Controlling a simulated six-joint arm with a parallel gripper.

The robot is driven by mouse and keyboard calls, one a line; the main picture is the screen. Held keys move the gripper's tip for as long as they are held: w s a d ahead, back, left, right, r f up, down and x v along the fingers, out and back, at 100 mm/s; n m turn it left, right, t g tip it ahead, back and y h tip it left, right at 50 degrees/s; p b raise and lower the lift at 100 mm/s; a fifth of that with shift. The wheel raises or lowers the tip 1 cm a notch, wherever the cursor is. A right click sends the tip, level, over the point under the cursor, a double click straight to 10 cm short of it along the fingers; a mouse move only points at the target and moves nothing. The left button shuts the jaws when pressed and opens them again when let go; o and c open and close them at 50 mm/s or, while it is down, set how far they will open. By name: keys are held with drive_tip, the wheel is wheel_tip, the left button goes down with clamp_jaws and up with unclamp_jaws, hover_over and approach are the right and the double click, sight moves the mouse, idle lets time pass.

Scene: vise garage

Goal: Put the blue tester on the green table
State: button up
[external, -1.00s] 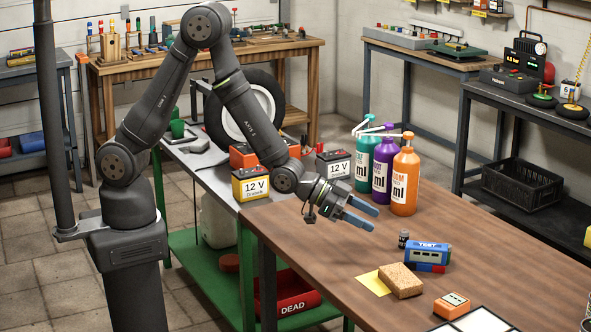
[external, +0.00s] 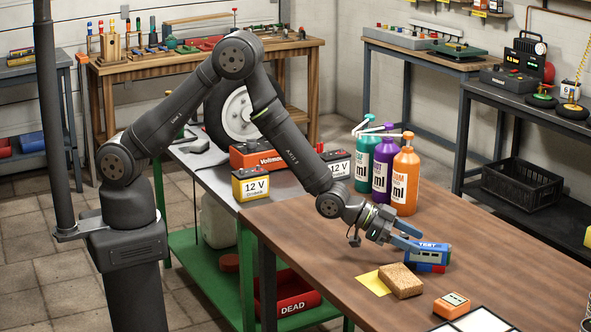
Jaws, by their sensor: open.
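The blue tester (external: 433,252), a small box marked "TEST", lies on the brown wooden table (external: 330,250), with a red and blue piece at its base. My gripper (external: 412,244) is open with blue fingertips. It is low over the table at the tester's left end; I cannot tell whether the fingers touch or straddle it. The green table (external: 246,262) has a green frame with a grey top. It stands left of the wooden table and carries batteries.
A sponge (external: 401,281) and a yellow note (external: 371,283) lie just in front of the tester. An orange meter (external: 452,305) is nearer the front. Pump bottles (external: 384,168) stand behind. A yellow 12 V battery (external: 250,184) and red Voltmax battery (external: 258,157) stand on the green table.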

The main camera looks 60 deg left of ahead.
sight(425, 245)
drive_tip(key=shift+x, duration=2.3)
drive_tip(key=shift+w+a, duration=0.1)
drive_tip(key=c, duration=1.3)
drive_tip(key=shift+o, duration=0.2)
